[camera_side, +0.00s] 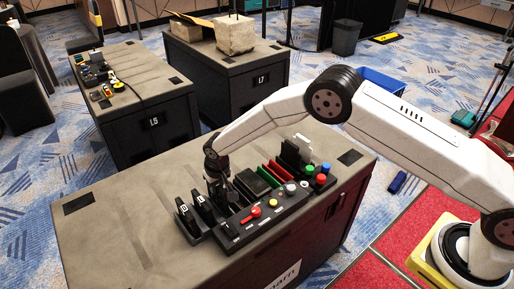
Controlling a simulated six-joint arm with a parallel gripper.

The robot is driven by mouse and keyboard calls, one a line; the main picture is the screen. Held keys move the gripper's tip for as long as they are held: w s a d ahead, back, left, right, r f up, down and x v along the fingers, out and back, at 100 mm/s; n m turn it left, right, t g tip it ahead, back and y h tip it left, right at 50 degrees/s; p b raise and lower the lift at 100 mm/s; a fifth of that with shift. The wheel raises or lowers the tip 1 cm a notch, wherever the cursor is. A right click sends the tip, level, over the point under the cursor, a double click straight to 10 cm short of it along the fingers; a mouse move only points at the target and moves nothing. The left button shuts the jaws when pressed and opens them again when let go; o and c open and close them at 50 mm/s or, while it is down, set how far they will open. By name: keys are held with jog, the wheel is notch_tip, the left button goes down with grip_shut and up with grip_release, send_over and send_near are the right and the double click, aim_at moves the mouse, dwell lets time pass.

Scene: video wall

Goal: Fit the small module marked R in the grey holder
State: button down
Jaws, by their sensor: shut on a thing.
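My gripper (216,184) points down over the cabinet top and is shut on a small dark module, mostly hidden by the dark fingers. Two upright black modules with white marks stand just left of it: one at the left end (184,216) and one nearer my gripper (203,207). Their letters are too small to read. They stand in a dark grey holder (197,238) at the left end of a row of parts. My gripper is at or just above this row. I cannot tell whether the held module touches the holder.
A control panel (264,215) with a red lever and coloured knobs lies along the front. Green and red boards (275,173) and a black-and-white block (296,151) stand to the right. The cabinet top (115,225) is clear at left. Other cabinets stand behind.

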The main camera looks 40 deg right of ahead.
jog(key=shift+f, duration=1.7)
dwell(2.5)
jog(key=shift+c, duration=1.2)
grip_release()
jog(key=shift+r, duration=0.15)
jog(key=shift+r, duration=3.9)
